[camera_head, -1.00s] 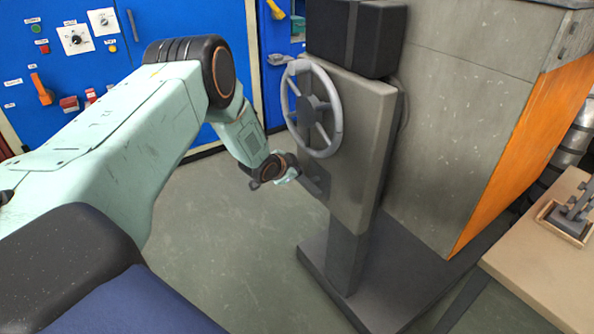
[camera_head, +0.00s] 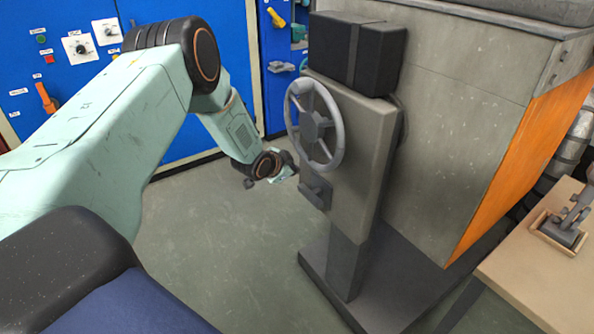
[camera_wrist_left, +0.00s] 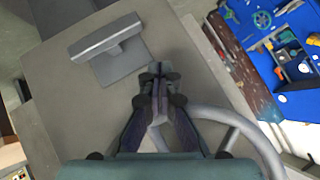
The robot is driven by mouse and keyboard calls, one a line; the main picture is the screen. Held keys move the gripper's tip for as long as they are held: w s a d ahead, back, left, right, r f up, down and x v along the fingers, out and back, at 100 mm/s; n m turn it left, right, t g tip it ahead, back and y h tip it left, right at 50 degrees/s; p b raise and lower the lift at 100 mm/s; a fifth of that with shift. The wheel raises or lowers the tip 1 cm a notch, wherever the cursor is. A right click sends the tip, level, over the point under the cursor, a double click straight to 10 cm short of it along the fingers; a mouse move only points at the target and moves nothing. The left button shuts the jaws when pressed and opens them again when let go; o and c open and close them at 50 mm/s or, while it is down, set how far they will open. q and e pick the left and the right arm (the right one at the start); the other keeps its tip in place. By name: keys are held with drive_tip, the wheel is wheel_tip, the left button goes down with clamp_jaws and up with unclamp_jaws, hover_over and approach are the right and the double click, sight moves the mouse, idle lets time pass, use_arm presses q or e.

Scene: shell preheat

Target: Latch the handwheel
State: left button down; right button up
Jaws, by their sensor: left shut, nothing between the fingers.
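The grey handwheel (camera_head: 316,124) is mounted upright on the front plate of a grey pedestal, its spokes and rim in clear view. Below it a small dark grey latch handle (camera_head: 316,190) sticks out from the plate. In the left wrist view the latch (camera_wrist_left: 108,38) is a bar on a flat plate, and part of the wheel rim (camera_wrist_left: 243,128) shows at lower right. My left gripper (camera_head: 285,172) is left of the latch and below the wheel. Its fingertips (camera_wrist_left: 157,72) are together, empty, and appear apart from the latch. My right gripper is out of view.
A black box (camera_head: 357,50) sits above the wheel. The large grey and orange housing (camera_head: 460,130) stands behind the pedestal. A wooden table (camera_head: 530,275) is at right with a small fixture on it. A blue panel (camera_head: 60,75) stands at back left. The floor left of the pedestal is clear.

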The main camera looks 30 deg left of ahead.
use_arm(q)
drive_tip(key=s+a+r+p, duration=0.1)
drive_tip(key=s+r+p, duration=0.1)
drive_tip(key=s+r, duration=0.2)
drive_tip(key=shift+s+a+r, duration=0.15)
drive_tip(key=shift+a+r, duration=0.2)
drive_tip(key=shift+r, duration=0.05)
idle(0.4)
